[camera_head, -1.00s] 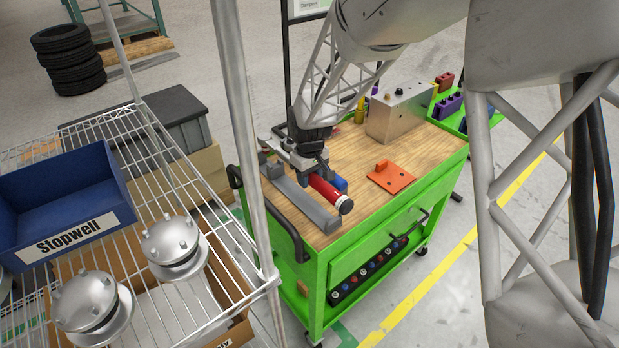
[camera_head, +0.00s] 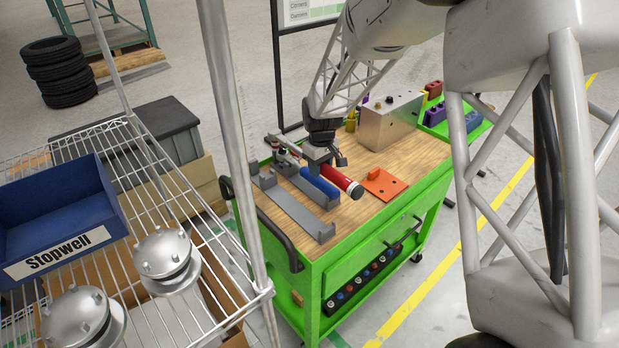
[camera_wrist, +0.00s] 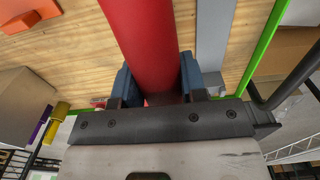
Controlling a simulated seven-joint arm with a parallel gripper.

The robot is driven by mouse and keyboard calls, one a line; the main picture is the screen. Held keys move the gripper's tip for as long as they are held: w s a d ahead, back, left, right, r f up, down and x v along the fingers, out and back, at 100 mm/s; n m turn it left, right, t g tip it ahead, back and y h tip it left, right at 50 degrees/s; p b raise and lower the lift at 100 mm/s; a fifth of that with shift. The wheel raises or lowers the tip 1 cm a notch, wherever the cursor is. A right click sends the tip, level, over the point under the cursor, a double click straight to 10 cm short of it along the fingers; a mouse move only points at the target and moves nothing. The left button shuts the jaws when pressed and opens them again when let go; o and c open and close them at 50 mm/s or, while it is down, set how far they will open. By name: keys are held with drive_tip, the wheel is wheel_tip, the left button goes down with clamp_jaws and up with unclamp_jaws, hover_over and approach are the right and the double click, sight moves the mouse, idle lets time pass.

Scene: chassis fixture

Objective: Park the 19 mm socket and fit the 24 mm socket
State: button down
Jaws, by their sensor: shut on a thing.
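My gripper (camera_head: 326,162) is shut on a red cylindrical tool (camera_head: 340,178) with a black end and a pale ring. In the wrist view the red tool (camera_wrist: 143,40) lies between the blue jaw pads (camera_wrist: 158,85). It is over the wooden cart top, beside a blue tool (camera_head: 319,184) that lies in a grey cradle. A second, long grey cradle (camera_head: 294,207) to the left is empty. A row of sockets with coloured ends (camera_head: 364,275) sits in a black holder on the cart's lower level. Socket sizes cannot be read, and I cannot tell which socket the red tool carries.
An orange plate (camera_head: 388,188) with an upright tab lies right of the red tool. A metal box (camera_head: 389,124) stands behind it. The green cart (camera_head: 352,270) has a black handle at left. A wire shelf with a blue Stopwell bin (camera_head: 50,215) stands nearer, at left.

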drive_tip(key=w+d+r, duration=0.2)
drive_tip(key=w+d, duration=0.5)
drive_tip(key=w, duration=0.1)
drive_tip(key=shift+w+d, duration=0.3)
drive_tip(key=shift+d, duration=0.05)
drive_tip(key=shift+f, duration=4.5)
drive_tip(key=shift+r, duration=2.75)
